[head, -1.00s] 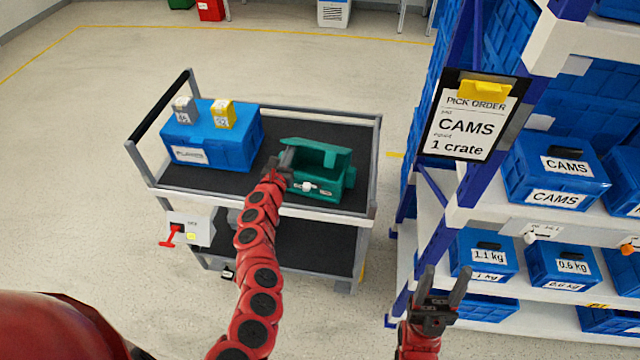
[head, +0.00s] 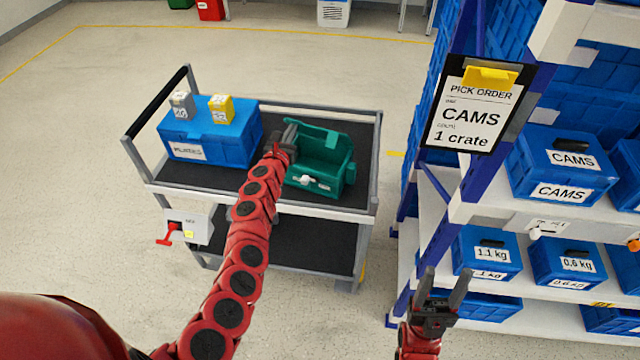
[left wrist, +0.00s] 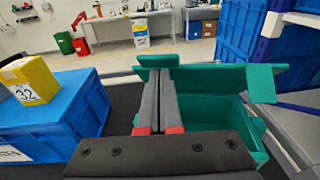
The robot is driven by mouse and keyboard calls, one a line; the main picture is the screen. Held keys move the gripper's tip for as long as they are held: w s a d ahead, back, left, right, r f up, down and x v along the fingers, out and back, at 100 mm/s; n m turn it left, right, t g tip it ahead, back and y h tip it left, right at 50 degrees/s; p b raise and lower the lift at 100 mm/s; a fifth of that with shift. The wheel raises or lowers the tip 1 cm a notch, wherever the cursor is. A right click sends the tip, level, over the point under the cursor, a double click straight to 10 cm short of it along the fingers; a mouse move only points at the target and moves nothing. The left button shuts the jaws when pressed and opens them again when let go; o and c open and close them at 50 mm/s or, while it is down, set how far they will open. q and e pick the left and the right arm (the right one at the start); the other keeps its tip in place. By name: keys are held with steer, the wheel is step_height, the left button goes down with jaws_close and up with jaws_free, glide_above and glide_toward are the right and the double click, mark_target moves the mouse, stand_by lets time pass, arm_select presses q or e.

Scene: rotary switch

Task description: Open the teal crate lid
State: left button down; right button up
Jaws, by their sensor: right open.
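The teal crate (head: 322,187) stands on the cart's top shelf, its white latch and label facing the front. Its teal lid (head: 322,142) is raised and leans toward the back, and the crate's inside shows. My left gripper (head: 287,136) is at the crate's left side by the raised lid. In the left wrist view its fingers (left wrist: 160,92) are together, in front of the lid (left wrist: 225,80); nothing is seen held between them. Whether they touch the lid I cannot tell. My right gripper (head: 442,290) is open and empty, low in front of the shelf rack.
A blue crate (head: 190,152) with a grey block and a yellow block (head: 221,108) on it stands left on the cart (head: 255,205). A rack with blue crates (head: 562,165) and a pick order sign (head: 470,115) stands at the right. Open floor lies behind the cart.

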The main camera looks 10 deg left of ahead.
arm_select(q)
steer(key=shift+w+d, duration=0.1)
steer(key=shift+w, duration=0.25)
steer(key=w+b, duration=0.2)
steer(key=b, duration=0.1)
steer(key=shift+w+d+f+b, duration=0.1)
steer(key=shift+d+b, duration=0.05)
steer(key=shift+b, duration=0.25)
steer(key=shift+w+b, duration=0.95)
steer(key=shift+b, duration=0.2)
steer(key=shift+w+d+b, duration=0.15)
steer(key=shift+w+b, duration=0.3)
steer(key=shift+w, duration=0.1)
steer(key=shift+w+r, duration=0.35)
